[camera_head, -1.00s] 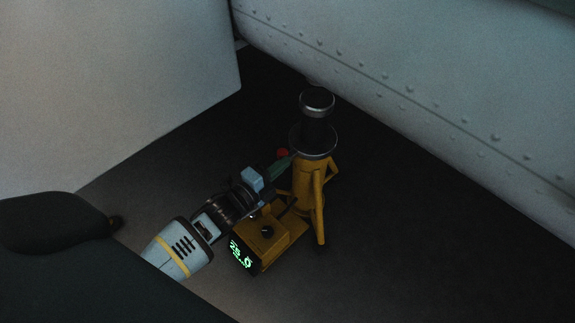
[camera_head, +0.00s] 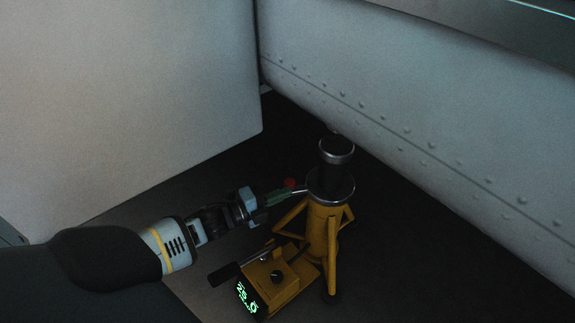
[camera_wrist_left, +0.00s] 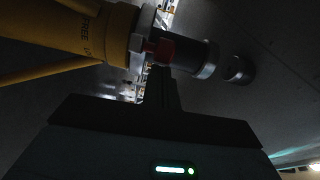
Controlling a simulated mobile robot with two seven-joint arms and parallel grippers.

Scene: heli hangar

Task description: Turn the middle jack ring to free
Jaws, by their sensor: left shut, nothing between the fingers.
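A yellow tripod jack (camera_head: 322,232) stands upright on the dark floor. A metal ring (camera_head: 345,199) sits around its black ram (camera_head: 337,172), with a red knob (camera_head: 290,183) on its left side. My left gripper (camera_head: 294,191) is shut and empty, its fingertips right by the knob and ring edge. In the left wrist view the fingers (camera_wrist_left: 160,90) point at the red knob (camera_wrist_left: 163,49), beside the yellow jack body (camera_wrist_left: 90,38); whether they touch it I cannot tell. The ring's marking cannot be read. My right gripper is not in view.
A yellow box (camera_head: 285,283) with a green lit display (camera_head: 247,299) and a black-handled lever (camera_head: 225,273) sits at the jack's front left. A riveted grey hull (camera_head: 430,130) rises close behind, and a pale panel (camera_head: 130,100) stands at the left.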

